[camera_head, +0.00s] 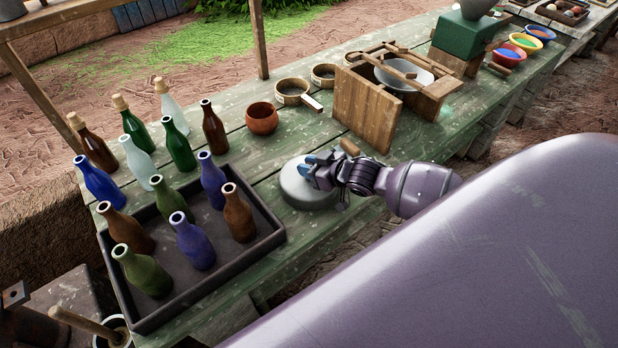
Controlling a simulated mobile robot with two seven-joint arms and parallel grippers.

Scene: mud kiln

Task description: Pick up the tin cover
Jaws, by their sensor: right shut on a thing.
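The tin cover (300,186) is a round, pale grey lid on the green wooden table (350,215), between the bottle tray and the wooden box. My right gripper (309,170) reaches in from the right and is shut on the tin cover at its top. The fingers and wrist hide part of the cover's top and right side. The cover looks level; I cannot tell whether it touches the table. My left gripper does not show.
A dark tray (270,240) with several bottles stands to the left, with more bottles behind it. A clay bowl (262,118), small sieves (292,92) and a wooden box (366,108) stand behind the cover. Bare tabletop lies in front of the cover.

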